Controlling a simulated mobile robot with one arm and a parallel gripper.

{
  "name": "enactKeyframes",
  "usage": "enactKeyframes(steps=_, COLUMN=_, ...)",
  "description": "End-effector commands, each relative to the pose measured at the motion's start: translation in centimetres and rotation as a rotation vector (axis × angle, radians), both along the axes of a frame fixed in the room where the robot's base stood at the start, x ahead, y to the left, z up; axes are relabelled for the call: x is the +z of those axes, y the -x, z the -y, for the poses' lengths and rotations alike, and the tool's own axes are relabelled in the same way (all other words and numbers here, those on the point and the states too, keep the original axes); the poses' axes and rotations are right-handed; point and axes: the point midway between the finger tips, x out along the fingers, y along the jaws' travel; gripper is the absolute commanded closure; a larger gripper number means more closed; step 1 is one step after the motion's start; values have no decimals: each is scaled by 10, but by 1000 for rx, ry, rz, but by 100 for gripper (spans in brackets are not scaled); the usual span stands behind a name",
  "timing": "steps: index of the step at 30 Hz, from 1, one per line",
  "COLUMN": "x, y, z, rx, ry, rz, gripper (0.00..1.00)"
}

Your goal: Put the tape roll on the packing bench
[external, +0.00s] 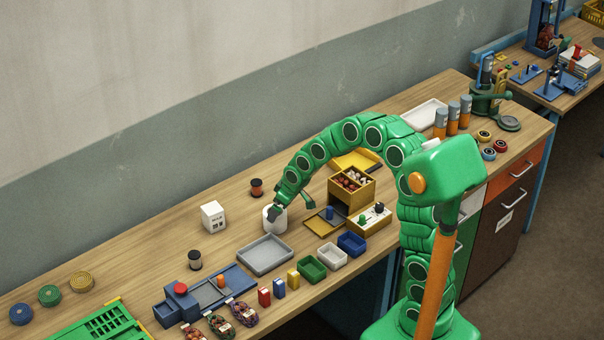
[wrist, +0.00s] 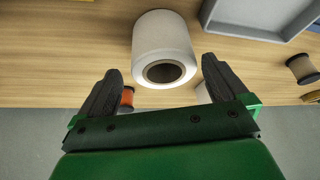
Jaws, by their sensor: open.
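A white roll with a dark hollow core, which looks like the tape roll (external: 281,223), stands on the long wooden bench (external: 120,262). In the wrist view the roll (wrist: 165,32) shows ahead of my gripper (wrist: 161,68), its core facing me. My gripper is open, one dark finger to each side of the roll's near end. In the external view my gripper (external: 277,212) is right at the roll and partly hides it. I see no grip on it. A second bench (external: 572,101) stands at the upper right; I cannot tell which is the packing bench.
A grey tray (external: 265,256) is just in front of the roll. A yellow drawer box (external: 352,186) and small coloured bins (external: 312,268) are to the right. Bare wood lies left of the white box.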

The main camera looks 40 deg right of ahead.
Motion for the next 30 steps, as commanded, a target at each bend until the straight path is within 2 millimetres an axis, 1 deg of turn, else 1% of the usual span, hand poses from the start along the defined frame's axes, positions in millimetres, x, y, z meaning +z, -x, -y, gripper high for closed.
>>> enactKeyframes(steps=4, x=-13, y=-4, z=-2, rx=0, ry=1, rz=-4, gripper=0)
enactKeyframes(steps=14, x=-26, y=-11, z=-5, rx=0, ry=0, rz=0, gripper=0)
enactKeyframes(steps=24, x=-58, y=-24, z=-13, rx=-1, ry=0, rz=-2, gripper=0)
enactKeyframes(steps=30, x=-63, y=-27, z=-14, rx=0, ry=0, rz=1, gripper=0)
